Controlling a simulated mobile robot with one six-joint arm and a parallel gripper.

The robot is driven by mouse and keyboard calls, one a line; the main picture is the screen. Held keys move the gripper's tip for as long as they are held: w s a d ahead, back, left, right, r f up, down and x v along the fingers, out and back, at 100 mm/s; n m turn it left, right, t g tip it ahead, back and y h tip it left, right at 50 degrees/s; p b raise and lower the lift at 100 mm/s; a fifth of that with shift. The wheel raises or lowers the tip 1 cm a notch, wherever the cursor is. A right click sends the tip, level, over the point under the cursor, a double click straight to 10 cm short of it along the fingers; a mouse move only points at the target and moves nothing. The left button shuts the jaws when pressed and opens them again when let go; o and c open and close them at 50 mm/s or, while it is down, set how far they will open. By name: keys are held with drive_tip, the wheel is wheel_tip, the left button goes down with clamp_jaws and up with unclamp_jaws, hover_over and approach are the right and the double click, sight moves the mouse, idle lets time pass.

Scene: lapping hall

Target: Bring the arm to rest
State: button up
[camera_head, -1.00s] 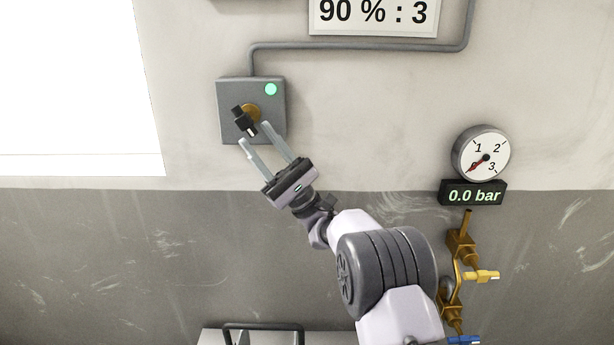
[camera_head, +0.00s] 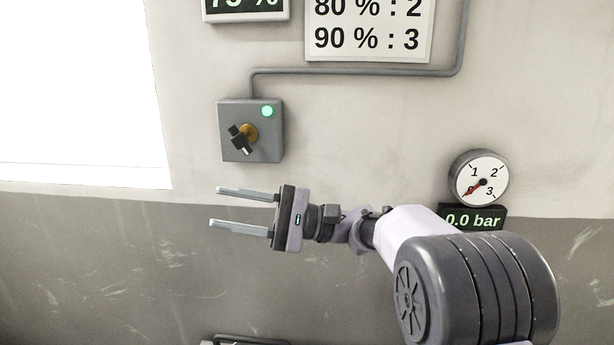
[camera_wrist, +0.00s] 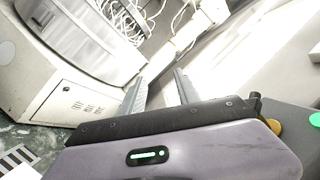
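My gripper (camera_head: 231,207) is open and empty in the head view. Its two fingers point left, apart from each other, below the grey switch box. The switch box (camera_head: 230,152) is on the wall with a black knob (camera_head: 240,139) on a brass collar and a lit green lamp (camera_head: 267,111). The fingers do not touch the knob. In the wrist view, the two fingers (camera_wrist: 160,88) stand apart with nothing between them.
A pressure gauge (camera_head: 479,178) and a display (camera_head: 472,219) reading 0.0 bar are at right. A sign (camera_head: 368,28) and a percent display (camera_head: 245,8) hang above. The wrist view shows a large round machine (camera_wrist: 85,42) and white cables (camera_wrist: 140,15).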

drive_tip(key=s+d+f+t+h, duration=0.1)
drive_tip(key=s+d+f+h, duration=0.25)
drive_tip(key=s, duration=0.35)
drive_tip(key=s+d+f+t+h, duration=0.2)
drive_tip(key=s+f+h, duration=0.1)
drive_tip(key=s+h, duration=0.3)
drive_tip(key=s+d+f+t+h, duration=0.3)
drive_tip(key=s+d+f+h, duration=0.1)
drive_tip(key=d, duration=0.6)
drive_tip(key=s+d+f+t+h, duration=0.3)
drive_tip(key=s+d+f+h, duration=0.2)
drive_tip(key=d, duration=0.4)
drive_tip(key=shift+s+d+f+m, duration=0.35)
drive_tip(key=shift+s+f, duration=0.55)
drive_tip(key=shift+s, duration=0.2)
